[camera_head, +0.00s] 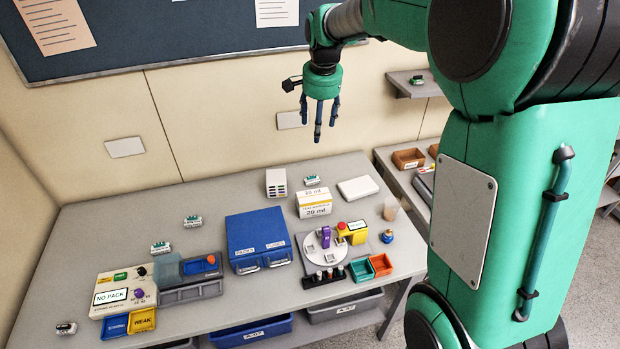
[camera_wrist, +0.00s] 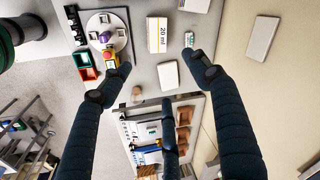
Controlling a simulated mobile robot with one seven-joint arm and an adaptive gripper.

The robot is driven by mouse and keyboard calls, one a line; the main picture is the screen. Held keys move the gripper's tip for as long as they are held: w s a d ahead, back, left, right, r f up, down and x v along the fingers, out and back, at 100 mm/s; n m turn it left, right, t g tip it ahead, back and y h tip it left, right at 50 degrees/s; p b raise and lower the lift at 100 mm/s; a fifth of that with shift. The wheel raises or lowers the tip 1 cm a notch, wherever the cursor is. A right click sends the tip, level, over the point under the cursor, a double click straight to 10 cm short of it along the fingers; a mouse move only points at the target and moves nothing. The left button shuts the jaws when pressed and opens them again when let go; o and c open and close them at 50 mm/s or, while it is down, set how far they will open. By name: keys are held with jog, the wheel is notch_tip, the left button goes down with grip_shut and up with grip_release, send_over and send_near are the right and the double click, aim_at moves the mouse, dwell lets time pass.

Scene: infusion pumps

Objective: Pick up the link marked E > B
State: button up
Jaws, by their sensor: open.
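Several small white-and-green labelled blocks, which may be the links, lie apart on the table. One is left of the blue case (camera_head: 192,221), one farther left (camera_head: 160,248), one at the left front edge (camera_head: 66,328), and one at the back (camera_head: 312,181). Another block sits on the wall shelf (camera_head: 417,80). Their markings are too small to read, so I cannot tell which is E > B. My gripper (camera_head: 319,118) is open and empty, high above the table's back. In the wrist view, a block (camera_wrist: 181,41) shows near one finger.
A blue case (camera_head: 257,237), a white 20 ml box (camera_head: 314,204) and a round turntable unit (camera_head: 322,250) stand on the table (camera_head: 120,217). A NO PACK console (camera_head: 112,297) is at the left. The wall is close behind my gripper.

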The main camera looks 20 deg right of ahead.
jog(key=w+d+f+m+g+p, duration=0.15)
jog(key=w+f+m, duration=0.25)
jog(key=w+f, duration=0.85)
jog(key=m+p, duration=0.1)
jog(key=m, duration=0.2)
send_over(313, 180)
notch_tip(313, 180, down, 16)
jog(key=shift+s+a+f+g, duration=0.15)
jog(key=shift+a+g, duration=0.1)
jog(key=shift+g, duration=0.2)
jog(key=shift+f, duration=0.1)
jog(key=shift+f, duration=4.15)
jog(key=shift+d+f, duration=0.15)
jog(key=shift+f, duration=2.45)
jog(key=shift+c, duration=0.5)
jog(key=c, duration=1.2)
